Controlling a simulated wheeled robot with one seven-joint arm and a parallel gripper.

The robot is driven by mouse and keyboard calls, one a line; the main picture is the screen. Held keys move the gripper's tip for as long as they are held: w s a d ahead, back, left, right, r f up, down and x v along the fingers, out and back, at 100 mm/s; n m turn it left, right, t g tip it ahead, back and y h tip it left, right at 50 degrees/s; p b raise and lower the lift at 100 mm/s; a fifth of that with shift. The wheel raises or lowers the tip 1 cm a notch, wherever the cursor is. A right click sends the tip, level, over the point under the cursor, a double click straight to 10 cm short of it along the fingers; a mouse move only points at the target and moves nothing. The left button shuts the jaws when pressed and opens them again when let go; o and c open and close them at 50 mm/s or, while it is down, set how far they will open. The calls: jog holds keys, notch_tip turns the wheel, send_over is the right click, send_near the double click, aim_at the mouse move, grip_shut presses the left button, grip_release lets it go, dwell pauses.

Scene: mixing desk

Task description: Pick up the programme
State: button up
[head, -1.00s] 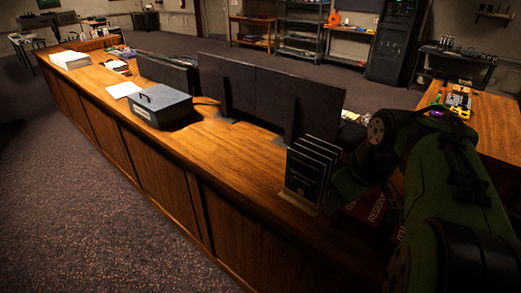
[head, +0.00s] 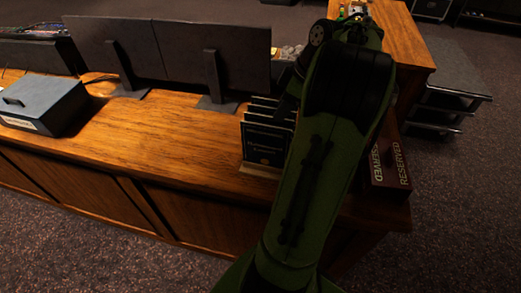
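Several dark booklets with pale print, which look like the programmes (head: 267,143), stand upright in a small wooden rack (head: 258,171) on the desk, left of my arm. The front booklet's cover faces me, and the ones behind show only their top edges. My green arm passes just right of the rack and covers its right side. The arm bends at the top, and a dark part of it comes down behind the booklets' right edge. My gripper's fingers are hidden behind the arm, so I cannot see whether they touch a booklet.
Dark red RESERVED signs (head: 392,163) lie on the desk right of my arm. Two black monitors (head: 215,55) stand behind and left of the rack. A grey box (head: 45,103) sits at the far left. Bare wooden desk top (head: 165,135) lies between the box and rack.

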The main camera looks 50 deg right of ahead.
jog(key=b, duration=0.2)
send_over(263, 134)
jog(key=s+d, duration=0.1)
jog(key=s, duration=0.1)
jog(key=f, duration=0.6)
jog(key=shift+w+d+f, duration=0.1)
jog(key=shift+w+d, duration=0.1)
jog(key=x, duration=0.4)
jog(key=shift+a+f, duration=0.25)
jog(key=shift+f, duration=0.05)
jog(key=shift+w+f, duration=0.3)
jog(key=shift+s, duration=0.15)
jog(key=shift+f, duration=0.2)
jog(key=shift+c, duration=0.4)
grip_shut()
